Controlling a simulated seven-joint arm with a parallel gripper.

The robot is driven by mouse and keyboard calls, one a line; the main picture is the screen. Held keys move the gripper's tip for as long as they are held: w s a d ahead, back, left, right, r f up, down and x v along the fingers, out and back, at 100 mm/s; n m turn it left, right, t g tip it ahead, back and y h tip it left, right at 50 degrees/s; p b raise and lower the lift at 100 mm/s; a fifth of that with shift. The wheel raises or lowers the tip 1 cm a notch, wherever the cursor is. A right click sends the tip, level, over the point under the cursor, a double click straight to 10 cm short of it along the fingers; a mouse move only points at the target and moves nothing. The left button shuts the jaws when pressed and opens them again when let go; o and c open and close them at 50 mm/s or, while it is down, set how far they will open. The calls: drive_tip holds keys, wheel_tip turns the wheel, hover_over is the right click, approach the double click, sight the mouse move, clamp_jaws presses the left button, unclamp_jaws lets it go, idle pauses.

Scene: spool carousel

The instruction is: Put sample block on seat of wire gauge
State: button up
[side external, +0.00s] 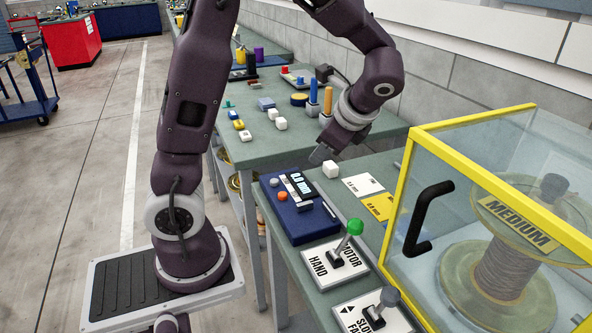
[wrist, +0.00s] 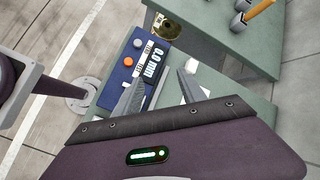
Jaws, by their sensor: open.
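The wire gauge is a blue box (side external: 298,210) on the green bench, with a display reading 0.0 mm and an orange and a grey button. It also shows in the wrist view (wrist: 128,68), left of and under my fingers. A white block (side external: 331,169), probably the sample block, stands on the bench behind and right of the gauge. My gripper (side external: 318,156) is above the bench, just left of this block in the side view. In the wrist view my gripper (wrist: 162,76) has its fingers spread, with no block seen between them. The gauge's seat is not clearly made out.
A white card (side external: 363,184) and a yellow card (side external: 379,206) lie beside the block. A yellow-framed clear guard (side external: 462,168) over a spool stands at right. A green-knobbed lever (side external: 354,228) rises in front. Several small blocks and upright pegs stand on the farther bench (side external: 262,153).

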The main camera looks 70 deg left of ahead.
drive_tip(key=s+d+r+n+t+h, duration=0.2)
drive_tip(key=s+d+r+n+h, duration=0.2)
drive_tip(key=s+d, duration=0.4)
drive_tip(key=shift+s+r+n+t, duration=0.35)
drive_tip(key=shift+s+n, duration=0.15)
drive_tip(key=shift+n, duration=0.3)
drive_tip(key=shift+o, duration=0.2)
drive_tip(key=s+d+r+n+t+h, duration=0.1)
drive_tip(key=s+d+n+t+h, duration=0.2)
drive_tip(key=s+d, duration=0.3)
drive_tip(key=shift+d+r+n, duration=0.2)
drive_tip(key=shift+d+n, duration=0.1)
drive_tip(key=shift+n, duration=0.2)
drive_tip(key=shift+o, duration=0.3)
drive_tip(key=shift+s+d+h, duration=0.3)
